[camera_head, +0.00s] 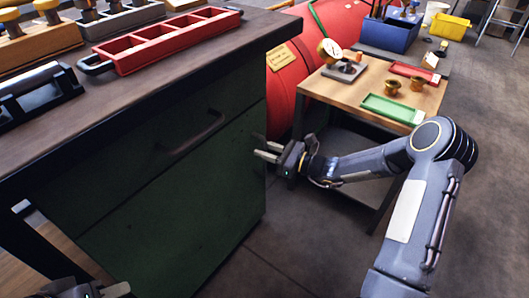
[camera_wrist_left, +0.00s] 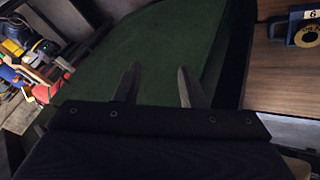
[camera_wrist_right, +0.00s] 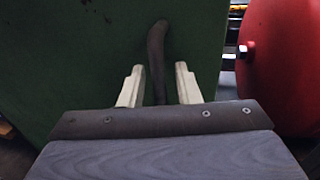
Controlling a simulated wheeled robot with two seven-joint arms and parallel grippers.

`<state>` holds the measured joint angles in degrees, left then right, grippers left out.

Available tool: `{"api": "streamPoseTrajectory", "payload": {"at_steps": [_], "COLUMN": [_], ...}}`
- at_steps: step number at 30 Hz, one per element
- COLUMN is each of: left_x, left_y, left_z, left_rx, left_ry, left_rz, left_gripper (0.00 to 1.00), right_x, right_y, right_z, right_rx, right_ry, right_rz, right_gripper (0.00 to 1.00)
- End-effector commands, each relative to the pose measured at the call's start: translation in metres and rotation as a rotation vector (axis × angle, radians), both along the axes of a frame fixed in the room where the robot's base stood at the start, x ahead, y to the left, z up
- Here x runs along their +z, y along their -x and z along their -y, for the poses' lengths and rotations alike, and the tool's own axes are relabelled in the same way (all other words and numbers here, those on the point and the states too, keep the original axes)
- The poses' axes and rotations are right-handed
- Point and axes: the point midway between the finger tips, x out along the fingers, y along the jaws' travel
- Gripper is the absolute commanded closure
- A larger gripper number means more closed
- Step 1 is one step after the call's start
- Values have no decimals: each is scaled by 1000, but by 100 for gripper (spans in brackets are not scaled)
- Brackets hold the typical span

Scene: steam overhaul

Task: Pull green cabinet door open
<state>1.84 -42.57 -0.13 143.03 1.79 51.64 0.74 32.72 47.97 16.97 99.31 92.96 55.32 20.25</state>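The green cabinet door (camera_head: 190,210) is below the dark worktop in the head view and looks shut. It fills much of the right wrist view (camera_wrist_right: 75,60). A dark upright handle (camera_wrist_right: 157,50) stands on the green face there. My right gripper (camera_head: 266,151) is at the cabinet's right edge. In the right wrist view its pale fingers (camera_wrist_right: 160,75) are apart, one on each side of the handle's lower part, with gaps visible. My left gripper (camera_wrist_left: 157,70) is open and empty, facing a green surface; only a bit shows at the head view's bottom left.
A drawer with a dark handle (camera_head: 200,135) is above the door. The worktop holds a red tray (camera_head: 165,42). A small wooden table (camera_head: 330,88) with a green tray (camera_head: 392,108) stands behind my right arm. A red tank (camera_head: 285,90) is close behind the cabinet. Floor lies clear below.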

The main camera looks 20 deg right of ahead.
Motion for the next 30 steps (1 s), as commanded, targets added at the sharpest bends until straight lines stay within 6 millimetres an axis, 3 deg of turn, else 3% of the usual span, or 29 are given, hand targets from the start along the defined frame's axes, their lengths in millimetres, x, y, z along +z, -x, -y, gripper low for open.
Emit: {"api": "streamPoseTrajectory", "payload": {"at_steps": [10,17,30], "left_x": [-2,-2,0], "left_y": [0,0,0], "left_z": [0,0,0], "left_rx": [0,0,0], "left_ry": [0,0,0], "left_rz": [0,0,0], "left_gripper": [64,64,64], "right_x": [0,0,1], "right_y": [-3,-3,-2], "right_z": [-5,-5,-3], "right_rx": [1,1,-4], "right_ry": [0,1,1], "right_rz": [0,1,-1], "right_gripper": [70,100,100]}}
